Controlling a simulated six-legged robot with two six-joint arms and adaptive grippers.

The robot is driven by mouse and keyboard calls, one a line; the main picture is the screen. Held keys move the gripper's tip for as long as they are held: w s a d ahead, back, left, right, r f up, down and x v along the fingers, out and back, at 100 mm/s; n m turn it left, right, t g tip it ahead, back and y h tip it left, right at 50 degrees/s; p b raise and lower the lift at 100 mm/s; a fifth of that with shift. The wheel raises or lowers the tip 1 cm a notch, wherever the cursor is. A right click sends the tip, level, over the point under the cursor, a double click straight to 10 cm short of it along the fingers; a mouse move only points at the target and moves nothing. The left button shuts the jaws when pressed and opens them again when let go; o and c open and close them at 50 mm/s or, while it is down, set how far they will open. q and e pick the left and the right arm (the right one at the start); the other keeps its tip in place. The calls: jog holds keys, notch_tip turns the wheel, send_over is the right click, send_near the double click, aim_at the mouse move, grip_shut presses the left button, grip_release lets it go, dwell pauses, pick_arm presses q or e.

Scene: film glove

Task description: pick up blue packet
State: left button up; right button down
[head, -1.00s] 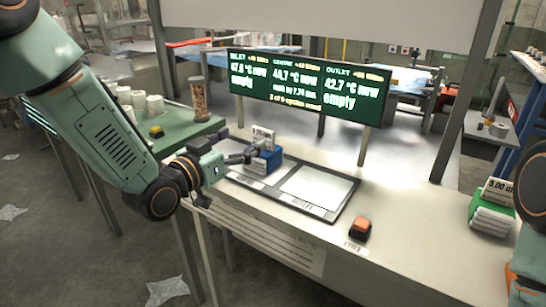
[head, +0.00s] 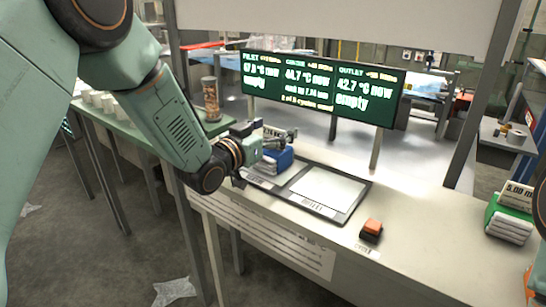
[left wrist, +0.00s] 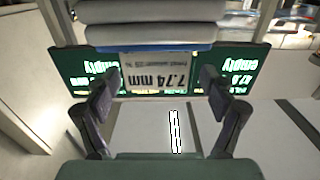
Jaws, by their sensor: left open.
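The blue packet (head: 279,160) sits at the left end of the dark tray (head: 346,215), with a white label card behind it, partly hidden by my gripper. My left gripper (head: 291,138) is open just above and beside the packet. In the left wrist view, a stack of grey and blue layers (left wrist: 150,36) lies at the top, beyond the open fingers (left wrist: 158,100). A card (left wrist: 158,72) reading 7.74 mm shows between the fingers. I cannot tell whether the fingers touch the packet. My right gripper is not in view; only part of its arm shows at the right edge.
A dark display board (head: 320,85) on posts stands behind the tray. An orange and black block (head: 371,230) lies in front right. A green and white packet stack (head: 509,220) stands far right. A tall canister (head: 211,99) and several white cups are on the green table at left.

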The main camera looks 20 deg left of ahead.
pick_arm(q)
jog(key=shift+s+d+r, duration=0.1)
jog(key=shift+d+r, duration=0.05)
jog(key=shift+d, duration=0.05)
jog(key=shift+c, duration=1.2)
jog(key=shift+a, duration=0.15)
jog(key=c, duration=0.4)
grip_shut()
